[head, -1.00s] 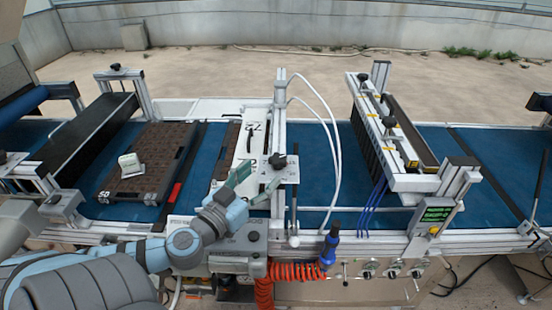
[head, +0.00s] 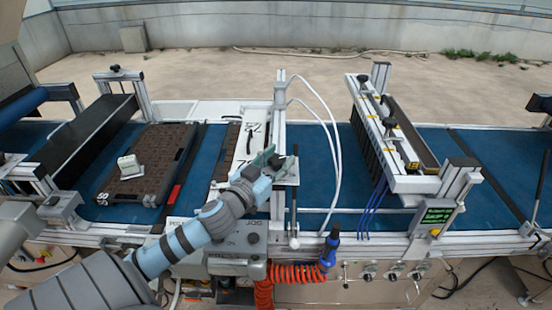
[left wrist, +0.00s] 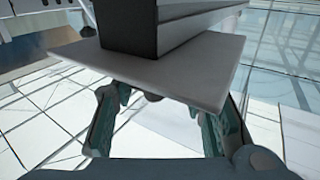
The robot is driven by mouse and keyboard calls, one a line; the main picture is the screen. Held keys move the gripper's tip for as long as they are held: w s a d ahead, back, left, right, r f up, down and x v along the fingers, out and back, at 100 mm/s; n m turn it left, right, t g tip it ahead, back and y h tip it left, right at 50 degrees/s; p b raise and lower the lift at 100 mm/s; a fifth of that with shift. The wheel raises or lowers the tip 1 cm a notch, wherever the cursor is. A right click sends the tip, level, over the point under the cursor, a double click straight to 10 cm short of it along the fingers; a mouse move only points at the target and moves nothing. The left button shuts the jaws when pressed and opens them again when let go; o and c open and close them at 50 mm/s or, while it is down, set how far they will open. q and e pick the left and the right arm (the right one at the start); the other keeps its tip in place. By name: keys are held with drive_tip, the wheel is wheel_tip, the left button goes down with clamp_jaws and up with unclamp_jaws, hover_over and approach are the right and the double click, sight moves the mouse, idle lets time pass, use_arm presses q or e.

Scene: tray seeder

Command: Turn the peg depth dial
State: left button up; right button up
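The peg depth dial looks like the small black knob (head: 277,163) at the metal plate on the upright post, in the middle of the head view. My left gripper (head: 279,158) is at this knob, one fingertip to each side, partly covering it. In the left wrist view my left gripper (left wrist: 165,115) has its fingers spread apart under the pale plate (left wrist: 190,65). A small dark round part (left wrist: 152,97) shows between the fingers below that plate; I cannot tell whether either finger touches it. My right gripper is not in view.
A dark seed tray (head: 140,190) with a white block (head: 128,165) lies on the blue belt at left. White hoses (head: 333,130) arch right of the post. A thin upright lever (head: 294,200) stands close by. A seeder gantry (head: 405,180) crosses the belt at right.

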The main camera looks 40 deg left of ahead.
use_arm(q)
drive_tip(key=shift+c, duration=1.1)
drive_tip(key=shift+r+n+y+p, duration=0.15)
drive_tip(key=shift+n+y+p, duration=0.3)
drive_tip(key=shift+y, duration=0.25)
drive_tip(key=shift+n+g+y, duration=0.3)
drive_tip(key=shift+n+y, duration=0.15)
drive_tip(key=shift+y, duration=0.25)
drive_tip(key=o, duration=1.2)
drive_tip(key=v, duration=1.2)
